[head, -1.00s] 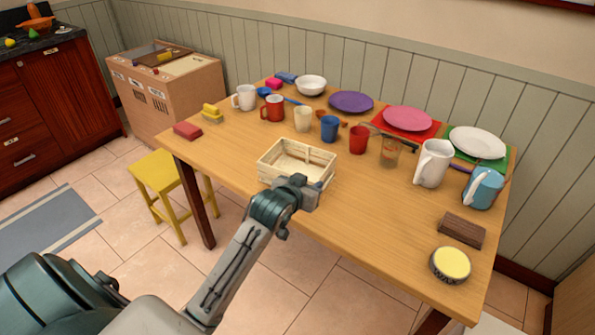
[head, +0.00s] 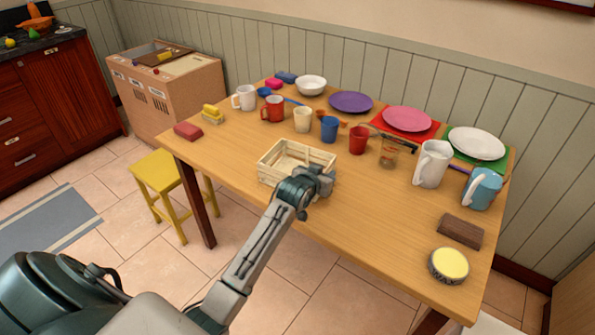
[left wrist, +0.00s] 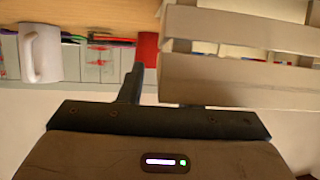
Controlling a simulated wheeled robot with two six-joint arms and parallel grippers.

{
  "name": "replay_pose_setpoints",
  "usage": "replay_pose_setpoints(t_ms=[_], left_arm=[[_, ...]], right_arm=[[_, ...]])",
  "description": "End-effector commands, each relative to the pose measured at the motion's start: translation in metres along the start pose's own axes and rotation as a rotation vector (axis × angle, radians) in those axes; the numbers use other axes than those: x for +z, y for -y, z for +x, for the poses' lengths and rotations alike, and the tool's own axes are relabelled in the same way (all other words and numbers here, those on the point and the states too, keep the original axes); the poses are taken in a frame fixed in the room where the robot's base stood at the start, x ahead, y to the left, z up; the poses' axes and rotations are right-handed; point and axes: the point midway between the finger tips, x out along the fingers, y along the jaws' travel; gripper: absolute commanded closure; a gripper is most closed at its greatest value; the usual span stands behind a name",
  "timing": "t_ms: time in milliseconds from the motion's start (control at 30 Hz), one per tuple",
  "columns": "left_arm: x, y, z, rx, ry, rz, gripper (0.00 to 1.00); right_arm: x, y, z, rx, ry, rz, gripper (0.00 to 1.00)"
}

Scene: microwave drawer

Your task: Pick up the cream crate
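The cream crate (head: 268,168), slatted and open-topped, stands upright on the wooden table near its front edge. My left gripper (head: 325,178) is at the crate's right front corner and covers part of its front and right walls. In the left wrist view the crate's pale slats (left wrist: 240,85) fill the right side, close to the gripper. One dark finger (left wrist: 132,85) shows just left of the crate's end. The other finger is hidden, apparently behind the slats, so I cannot tell whether the fingers grip the wall. My right gripper is not in view.
Behind the crate stand a cream cup (head: 302,119), a blue cup (head: 329,129) and a red cup (head: 359,140). A white pitcher (head: 432,164), a brown block (head: 461,230) and a yellow-topped tin (head: 449,265) are to the right. The table right of the crate is clear.

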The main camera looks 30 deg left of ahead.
Motion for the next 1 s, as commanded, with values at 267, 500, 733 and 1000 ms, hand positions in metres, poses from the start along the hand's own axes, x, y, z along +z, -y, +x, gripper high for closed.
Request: replay_pose_setpoints(t_ms=[267,500,733,1000], left_arm=[[0.0002,0.0,0.0001,0.0,0.0,0.0,0.85],[0.0003,0.0001,0.0,0.0,0.0,0.0,1.0],[0.0003,0.0001,-0.0001,0.0,0.0,0.0,1.0],[0.0004,0.0001,-0.0001,0.0,0.0,0.0,1.0]], right_arm=[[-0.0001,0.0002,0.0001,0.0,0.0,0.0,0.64],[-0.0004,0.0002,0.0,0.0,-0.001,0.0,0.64],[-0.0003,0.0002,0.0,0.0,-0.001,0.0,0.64],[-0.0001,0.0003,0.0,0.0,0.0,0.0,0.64]])
